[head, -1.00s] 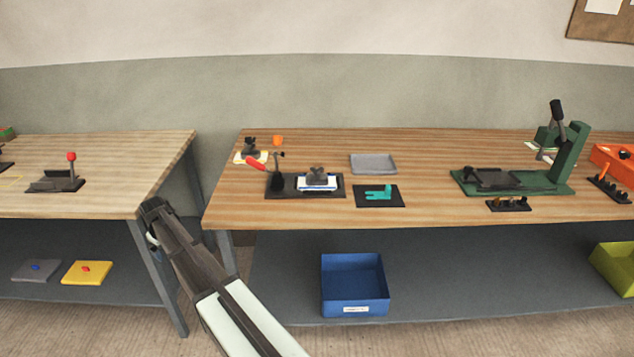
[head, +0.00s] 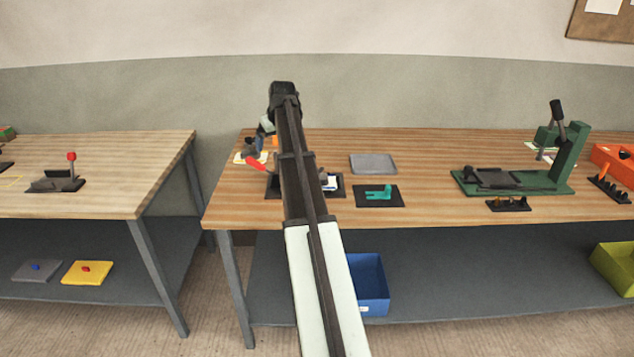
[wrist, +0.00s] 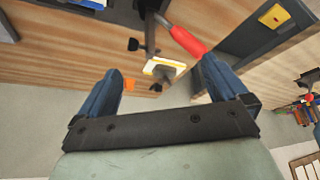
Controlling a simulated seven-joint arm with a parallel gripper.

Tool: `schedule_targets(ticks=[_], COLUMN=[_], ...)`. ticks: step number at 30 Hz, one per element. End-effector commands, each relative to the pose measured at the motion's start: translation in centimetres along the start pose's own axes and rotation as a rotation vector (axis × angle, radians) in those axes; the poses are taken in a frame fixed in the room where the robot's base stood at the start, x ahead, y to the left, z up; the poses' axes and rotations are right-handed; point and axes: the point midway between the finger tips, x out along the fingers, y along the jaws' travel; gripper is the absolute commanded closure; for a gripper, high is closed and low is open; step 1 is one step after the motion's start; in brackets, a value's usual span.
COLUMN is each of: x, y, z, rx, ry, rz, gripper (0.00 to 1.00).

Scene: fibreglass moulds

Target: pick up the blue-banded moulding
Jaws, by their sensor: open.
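The blue-banded moulding (head: 331,183) is a white block with a blue edge in the dark fixture (head: 275,192) on the right-hand bench. In the head view my arm hides most of it. In the wrist view a blue-and-white piece, apparently this moulding, shows at the top left edge (wrist: 92,3). My gripper (wrist: 162,68) is open and empty, its two blue fingers spread. It hangs above the bench's back left, over a yellow-edged white moulding (wrist: 153,66) with a dark knob, away from the blue-banded one.
A red-handled lever (head: 256,163) of the fixture stands close to my gripper; it also shows in the wrist view (wrist: 187,42). A grey tray (head: 373,164) and a teal part on a black mat (head: 378,193) lie to the right. A green press (head: 515,180) stands further right.

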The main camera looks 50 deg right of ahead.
Motion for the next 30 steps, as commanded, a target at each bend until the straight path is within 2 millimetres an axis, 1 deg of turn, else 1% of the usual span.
schedule_targets(ticks=[1,3,6,9,12,14,17,20,27,30], x=[-0.8,-1.6,-2.5,-3.1,-3.5,-3.6,-3.1,-2.0,2.2,3.5], y=[2.4,5.1,8.3,10.6,12.1,12.6,13.0,13.0,13.2,13.2], z=[1.5,3.3,5.7,7.7,9.1,9.6,9.9,10.0,10.3,10.4], rx=[0.031,0.067,0.111,0.145,0.167,0.174,0.180,0.180,0.180,0.180], ry=[-0.007,-0.020,-0.039,-0.054,-0.065,-0.070,-0.074,-0.074,-0.075,-0.073], rz=[0.009,0.018,0.029,0.038,0.044,0.045,0.046,0.047,0.046,0.047], gripper=[0.00,0.00,0.00,0.00,0.00,0.00,0.00,0.00,0.00,0.00])
